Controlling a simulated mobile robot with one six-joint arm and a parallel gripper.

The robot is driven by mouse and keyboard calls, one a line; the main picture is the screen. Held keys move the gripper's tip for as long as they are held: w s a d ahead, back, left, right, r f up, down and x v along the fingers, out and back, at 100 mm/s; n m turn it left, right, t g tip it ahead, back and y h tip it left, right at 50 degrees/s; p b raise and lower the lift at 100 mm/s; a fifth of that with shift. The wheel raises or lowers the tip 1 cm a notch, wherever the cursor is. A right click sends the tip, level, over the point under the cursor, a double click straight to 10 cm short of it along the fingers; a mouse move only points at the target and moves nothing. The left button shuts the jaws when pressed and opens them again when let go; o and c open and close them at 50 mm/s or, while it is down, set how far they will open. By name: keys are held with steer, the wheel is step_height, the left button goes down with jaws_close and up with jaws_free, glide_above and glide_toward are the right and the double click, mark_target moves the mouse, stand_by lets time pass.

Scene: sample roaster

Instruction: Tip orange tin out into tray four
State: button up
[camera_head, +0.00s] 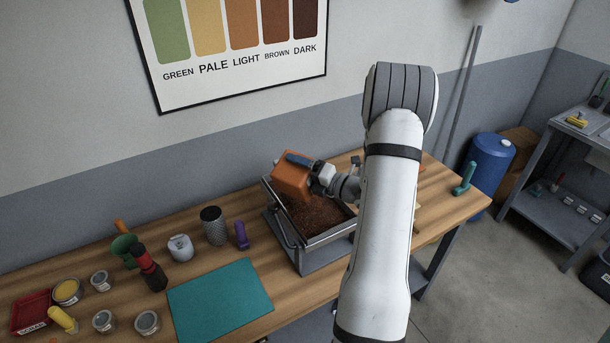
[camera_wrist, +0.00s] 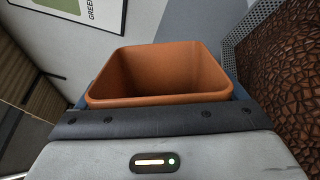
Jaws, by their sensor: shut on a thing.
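The orange tin (camera_head: 291,177) is held by my gripper (camera_head: 300,160) above a metal tray (camera_head: 329,236), and it is tilted. In the wrist view the tin (camera_wrist: 160,75) opens away from me, and the inside that shows looks bare. A dark bar of my gripper (camera_wrist: 155,118) lies across the near side of the tin. Brown bean-like pieces (camera_head: 318,214) fill the tray under and beside the tin; they also show at the right of the wrist view (camera_wrist: 290,85). No number shows on the tray, so I cannot tell which tray it is.
On the wooden table left of the tray stand a purple thing (camera_head: 241,236), a mesh cylinder (camera_head: 214,226), a white canister (camera_head: 180,248) and a black-and-red tool (camera_head: 149,268). A teal mat (camera_head: 220,302) lies flat and bare in front. Small tins and a red tray (camera_head: 31,312) are far left.

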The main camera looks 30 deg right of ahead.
steer(key=shift+s+a+f+n+b, duration=0.15)
steer(key=shift+a+f+n+b, duration=0.05)
steer(key=shift+n+b, duration=0.4)
steer(key=n+b, duration=0.2)
steer(key=b, duration=0.1)
steer(key=n+b, duration=0.2)
steer(key=a+n+b, duration=0.1)
steer(key=n+b, duration=0.1)
steer(key=b, duration=0.1)
steer(key=shift+s+r+b, duration=0.3)
steer(key=shift+r+b, duration=0.05)
steer(key=n+b, duration=0.2)
steer(key=b, duration=0.1)
steer(key=f+n+b, duration=0.1)
steer(key=n+b, duration=0.1)
steer(key=b, duration=0.1)
steer(key=shift+n+b, duration=0.8)
steer(key=shift+b, duration=0.2)
steer(key=shift+r, duration=0.15)
